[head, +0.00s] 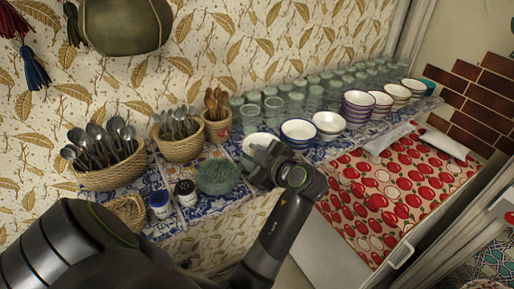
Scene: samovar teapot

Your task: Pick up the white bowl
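A white bowl (258,139) stands on the blue-and-white tiled shelf, partly hidden behind my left gripper. My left gripper (260,161) is at the near side of this bowl, overlapping it in the picture. I cannot tell whether it touches the bowl or whether its fingers are open or shut. A white bowl with a blue rim (298,131) and another white bowl (328,122) stand to the right. Further right are a stack of striped bowls (357,107) and more bowls (398,93). My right gripper is not in view.
Several clear glasses (274,109) line the wall behind the bowls. Baskets of spoons (105,165), two small jars (185,192) and a green bowl-like item (217,177) stand left of the gripper. A red-patterned cloth (390,190) lies to the right.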

